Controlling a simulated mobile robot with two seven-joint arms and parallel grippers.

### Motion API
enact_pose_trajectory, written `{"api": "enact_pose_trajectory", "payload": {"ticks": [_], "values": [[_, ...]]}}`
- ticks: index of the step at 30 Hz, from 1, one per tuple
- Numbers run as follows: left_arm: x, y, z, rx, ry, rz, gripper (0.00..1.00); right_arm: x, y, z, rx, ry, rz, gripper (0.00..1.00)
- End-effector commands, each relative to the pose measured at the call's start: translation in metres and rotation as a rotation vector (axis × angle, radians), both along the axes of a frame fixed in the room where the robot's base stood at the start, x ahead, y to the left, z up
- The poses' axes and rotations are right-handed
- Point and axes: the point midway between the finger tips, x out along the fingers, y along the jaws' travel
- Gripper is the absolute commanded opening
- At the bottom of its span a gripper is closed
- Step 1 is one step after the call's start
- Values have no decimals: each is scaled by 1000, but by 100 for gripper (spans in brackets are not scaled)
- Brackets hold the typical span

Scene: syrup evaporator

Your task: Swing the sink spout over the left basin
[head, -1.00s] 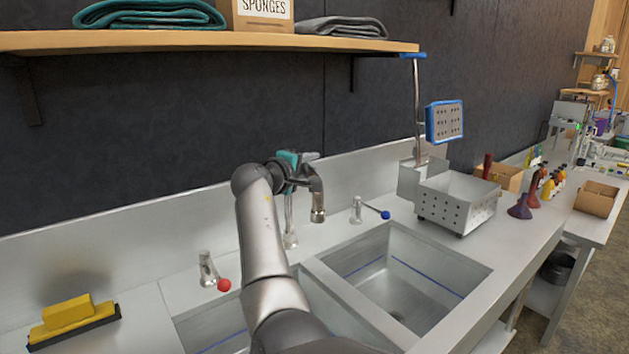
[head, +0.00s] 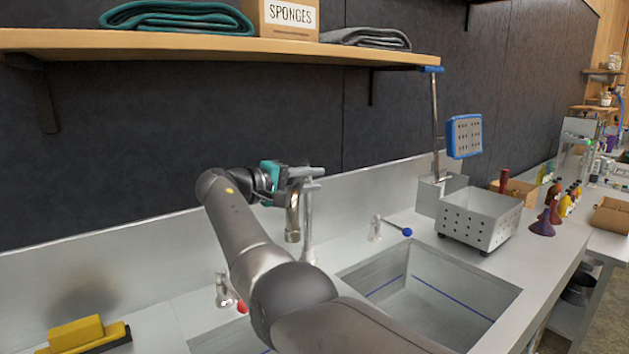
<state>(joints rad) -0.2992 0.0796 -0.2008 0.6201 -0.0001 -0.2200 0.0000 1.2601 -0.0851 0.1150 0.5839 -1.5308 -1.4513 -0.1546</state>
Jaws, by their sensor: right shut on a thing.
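The sink spout (head: 292,222) is a grey metal pipe on an upright post (head: 307,232) behind the basins. Its downturned end hangs to the left of the post. My right gripper (head: 288,180), with a teal part, is shut on the spout near its top. My right arm crosses in front of the sink and hides most of the left basin (head: 226,342); only a strip of it shows at the lower left. The right basin (head: 455,290) is empty and mostly in view. My left gripper is not in view.
A red-knobbed tap (head: 224,290) and a blue-knobbed tap (head: 376,228) flank the post. A perforated metal box (head: 480,222) stands right of the basins. A wooden shelf (head: 200,47) overhangs the sink.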

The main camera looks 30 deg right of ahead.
Motion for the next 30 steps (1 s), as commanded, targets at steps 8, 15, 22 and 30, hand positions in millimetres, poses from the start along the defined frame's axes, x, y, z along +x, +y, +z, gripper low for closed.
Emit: {"api": "enact_pose_trajectory", "payload": {"ticks": [8, 15, 22, 30], "values": [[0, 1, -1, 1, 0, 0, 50, -1, 3, 2, -1, -3, -25, 0], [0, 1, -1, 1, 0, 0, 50, -1, 5, 2, -2, -6, -29, 0], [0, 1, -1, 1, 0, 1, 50, 0, 5, 3, -2, -6, -28, 0], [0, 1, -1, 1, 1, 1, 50, -1, 5, 2, -2, -3, -28, 53]]}}
